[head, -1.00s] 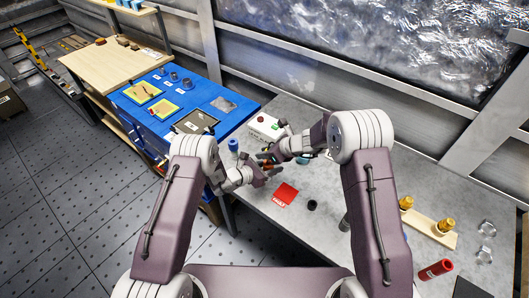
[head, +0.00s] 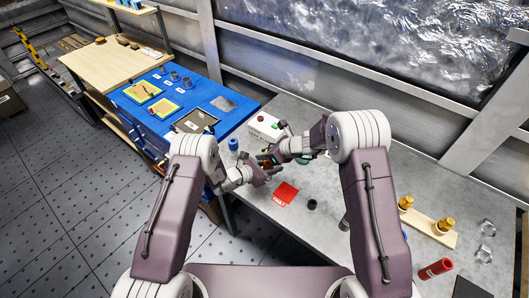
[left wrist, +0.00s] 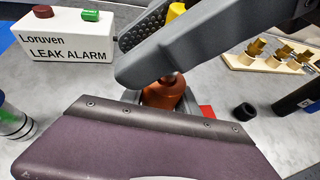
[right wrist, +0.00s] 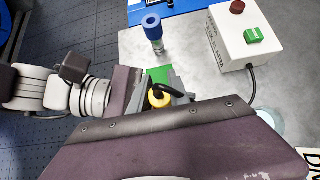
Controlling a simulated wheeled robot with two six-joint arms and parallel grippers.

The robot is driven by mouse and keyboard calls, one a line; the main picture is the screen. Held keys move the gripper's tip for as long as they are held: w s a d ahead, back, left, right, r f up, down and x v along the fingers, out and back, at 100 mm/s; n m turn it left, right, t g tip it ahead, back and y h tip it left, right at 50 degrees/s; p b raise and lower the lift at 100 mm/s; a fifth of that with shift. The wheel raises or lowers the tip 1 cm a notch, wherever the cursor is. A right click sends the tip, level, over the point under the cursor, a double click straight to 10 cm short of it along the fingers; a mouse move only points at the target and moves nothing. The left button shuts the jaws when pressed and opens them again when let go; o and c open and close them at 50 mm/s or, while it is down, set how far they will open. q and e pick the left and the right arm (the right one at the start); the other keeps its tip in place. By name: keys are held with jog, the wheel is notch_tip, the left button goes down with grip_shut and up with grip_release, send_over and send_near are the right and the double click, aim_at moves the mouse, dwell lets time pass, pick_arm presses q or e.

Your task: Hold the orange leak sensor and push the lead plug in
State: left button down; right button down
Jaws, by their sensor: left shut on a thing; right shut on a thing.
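The orange leak sensor (left wrist: 163,93) stands upright in my left gripper (head: 267,172), which is shut on it above the grey bench. The yellow lead plug (right wrist: 159,97) is in my right gripper (head: 277,158), with its black lead curving off. In the left wrist view the plug (left wrist: 176,10) shows above the sensor, and a dark finger of my right gripper crosses in front between them. The joint between plug and sensor is hidden, so I cannot tell how far the plug is in.
The white leak alarm box (left wrist: 65,42) with red and green buttons stands behind the grippers. A blue-capped bottle (right wrist: 152,28) stands nearby. A red FAULT card (head: 285,194) and a black ring (head: 312,204) lie in front. A wooden rack with brass fittings (head: 430,222) is at right.

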jog(key=shift+f, duration=0.6)
jog(key=c, duration=1.2)
grip_release()
jog(key=shift+o, duration=0.3)
jog(key=shift+s+f, duration=0.1)
pick_arm(q)
jog(key=shift+d, duration=0.1)
pick_arm(e)
jog(key=shift+c, duration=0.2)
jog(key=shift+o, duration=0.6)
jog(key=shift+s+a, duration=0.1)
jog(key=shift+r, duration=0.5)
jog(key=shift+c, duration=0.2)
jog(key=shift+o, duration=0.8)
jog(key=shift+w+r, duration=0.2)
jog(key=shift+r, duration=2.35)
